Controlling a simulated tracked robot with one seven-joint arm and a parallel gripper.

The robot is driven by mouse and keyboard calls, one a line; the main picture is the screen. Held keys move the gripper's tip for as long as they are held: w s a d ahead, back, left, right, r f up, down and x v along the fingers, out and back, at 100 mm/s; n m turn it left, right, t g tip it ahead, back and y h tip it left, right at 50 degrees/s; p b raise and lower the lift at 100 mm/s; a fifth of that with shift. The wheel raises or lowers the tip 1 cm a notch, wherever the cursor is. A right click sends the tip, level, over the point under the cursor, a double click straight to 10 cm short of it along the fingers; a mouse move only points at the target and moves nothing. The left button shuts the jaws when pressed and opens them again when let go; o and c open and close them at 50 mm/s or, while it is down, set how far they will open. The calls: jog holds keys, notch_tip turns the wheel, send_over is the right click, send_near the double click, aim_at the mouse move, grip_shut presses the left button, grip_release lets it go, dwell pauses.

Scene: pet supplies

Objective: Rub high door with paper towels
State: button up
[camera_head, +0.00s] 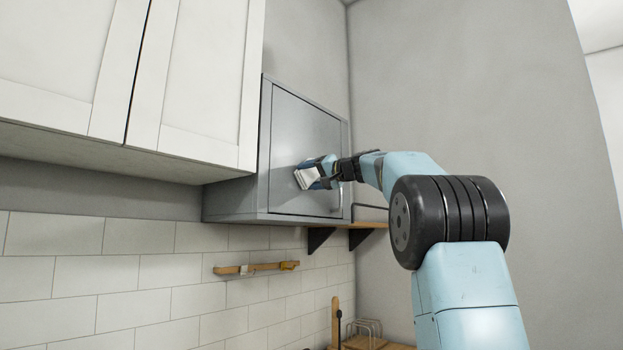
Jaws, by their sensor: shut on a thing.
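The high door (296,130) is the grey metal front of a wall cabinet in the body view, and it looks shut. Its handle (335,199) is at the lower right. My gripper (327,171) is shut on the paper towels (308,177), a small white and blue pack or folded wad. It holds them at the lower middle of the door. They appear to be against or very close to the door surface; I cannot tell if they touch. The fingers are partly hidden behind the pack and my wrist.
White cupboards (205,75) hang to the left of the grey cabinet, nearer to me. A wooden shelf (368,224) on black brackets is below right. A wooden wall rail (256,268) is on the tiles. A wire rack (364,331) stands on the wooden surface below.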

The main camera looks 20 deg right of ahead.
aim_at(284, 173)
jog(key=shift+s+a, duration=0.1)
jog(key=shift+a, duration=0.05)
jog(key=shift+s+a, duration=0.55)
jog(key=shift+a, duration=0.35)
jog(key=shift+s+a, duration=0.5)
jog(key=shift+a, duration=0.4)
jog(key=shift+s+a, duration=0.55)
jog(key=shift+a, duration=0.2)
jog(key=shift+s+a, duration=0.55)
jog(key=shift+a, duration=0.15)
jog(key=v, duration=0.6)
jog(key=shift+v, duration=1.5)
